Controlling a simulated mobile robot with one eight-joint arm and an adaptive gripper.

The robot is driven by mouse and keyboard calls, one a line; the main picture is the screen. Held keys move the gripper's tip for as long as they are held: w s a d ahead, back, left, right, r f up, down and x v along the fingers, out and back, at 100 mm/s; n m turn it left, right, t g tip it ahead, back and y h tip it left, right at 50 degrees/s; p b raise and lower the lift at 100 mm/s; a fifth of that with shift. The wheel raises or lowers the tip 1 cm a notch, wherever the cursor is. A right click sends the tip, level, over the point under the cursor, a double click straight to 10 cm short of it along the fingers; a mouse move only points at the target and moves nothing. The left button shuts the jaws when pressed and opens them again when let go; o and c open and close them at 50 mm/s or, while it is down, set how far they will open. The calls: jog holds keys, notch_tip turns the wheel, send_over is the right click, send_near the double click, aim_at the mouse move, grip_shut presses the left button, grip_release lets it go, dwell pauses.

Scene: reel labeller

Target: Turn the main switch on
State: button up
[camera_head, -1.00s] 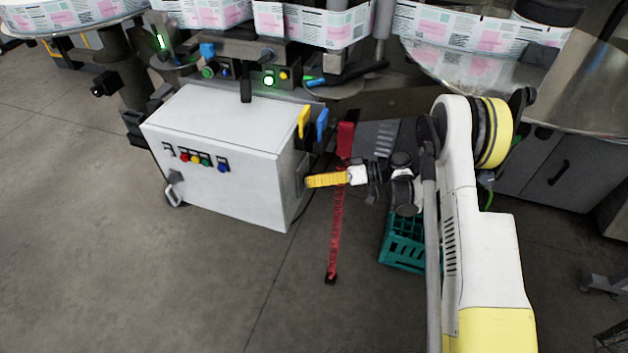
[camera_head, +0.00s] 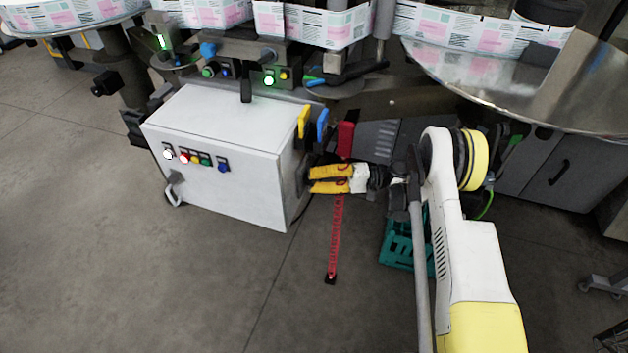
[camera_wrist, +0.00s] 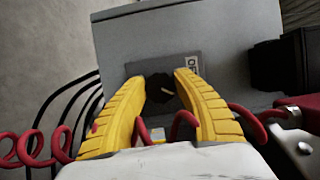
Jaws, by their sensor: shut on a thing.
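The main switch, a black rotary knob (camera_wrist: 160,88), sits on a grey plate on the side of the white cabinet (camera_head: 215,190). My gripper (camera_wrist: 160,80) has its two yellow fingers shut on the knob, one on each side. Part of a printed label, reading "OF", shows sideways beside the right fingertip. In the head view my gripper (camera_head: 311,179) reaches the cabinet's right side from the right, its fingers one above the other. The knob is hidden there.
A red coiled cable (camera_wrist: 30,150) crosses below the fingers, and black cables run at left. Yellow and blue handles (camera_head: 304,121) stand at the cabinet's top right edge. A teal crate (camera_head: 398,250) lies below my arm.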

jog(key=shift+m, duration=0.5)
jog(key=o, duration=1.2)
jog(key=shift+a, duration=0.1)
jog(key=d, duration=0.7)
jog(key=shift+w+d, duration=0.15)
jog(key=shift+d, duration=0.1)
